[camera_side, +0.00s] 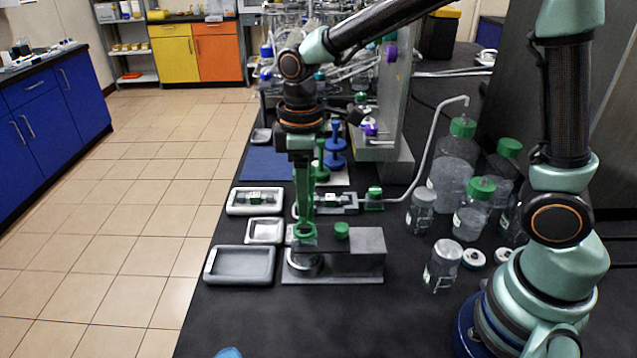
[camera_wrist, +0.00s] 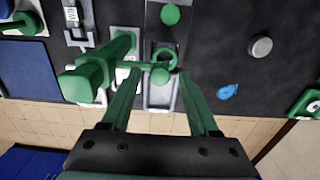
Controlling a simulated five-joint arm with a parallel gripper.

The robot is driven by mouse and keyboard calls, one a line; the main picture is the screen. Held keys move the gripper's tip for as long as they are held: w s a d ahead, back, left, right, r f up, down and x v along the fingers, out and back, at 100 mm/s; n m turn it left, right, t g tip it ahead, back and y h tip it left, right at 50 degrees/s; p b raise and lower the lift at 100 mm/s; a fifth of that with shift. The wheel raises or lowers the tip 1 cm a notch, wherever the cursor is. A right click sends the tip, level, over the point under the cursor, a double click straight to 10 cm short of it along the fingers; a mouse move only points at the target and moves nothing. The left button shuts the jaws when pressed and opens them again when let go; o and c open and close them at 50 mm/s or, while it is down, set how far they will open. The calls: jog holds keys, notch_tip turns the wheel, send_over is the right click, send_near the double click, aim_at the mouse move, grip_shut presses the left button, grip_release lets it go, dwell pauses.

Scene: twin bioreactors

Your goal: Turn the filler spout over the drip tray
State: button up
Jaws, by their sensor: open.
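My gripper (camera_side: 304,218) points straight down over the grey filler stand (camera_side: 365,262). In the wrist view its two green fingers (camera_wrist: 158,76) are spread apart. A green ring-ended part (camera_side: 305,232), which looks like the filler spout, sits at the fingertips; it also shows in the wrist view (camera_wrist: 165,54). I cannot tell whether the fingers touch it. A round green knob (camera_side: 341,229) tops the stand. A grey rectangular tray (camera_side: 240,279), likely the drip tray, lies left of the stand. A grey tray (camera_wrist: 160,104) shows between the fingers in the wrist view.
Green-capped bottles (camera_side: 455,160) and jars (camera_side: 441,268) stand right of the stand. A tall green post (camera_wrist: 88,82) rises left of the fingers. The front bench is mostly clear.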

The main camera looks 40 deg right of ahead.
jog(key=shift+f, duration=0.15)
grip_shut()
dwell(1.4)
